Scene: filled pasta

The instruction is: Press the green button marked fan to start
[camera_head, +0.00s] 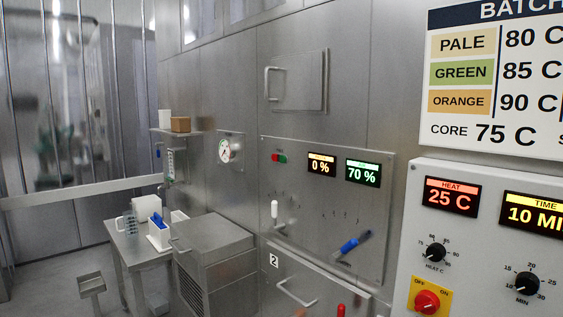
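A small green and red control (279,158) sits at the upper left of the steel control panel (325,205) on the wall. The lettering by it is too small to read, so I cannot tell whether it is marked fan. Right of it are two displays, one reading 0 % (321,164) and one reading 70 % (363,172). Neither of my grippers is in view, and nothing covers the control.
A white-handled lever (275,213) and a blue-handled lever (353,244) stick out of the panel. A grey control box (470,235) with a red knob (427,301) stands at right. A steel cabinet (213,255) and side table (140,248) are at left.

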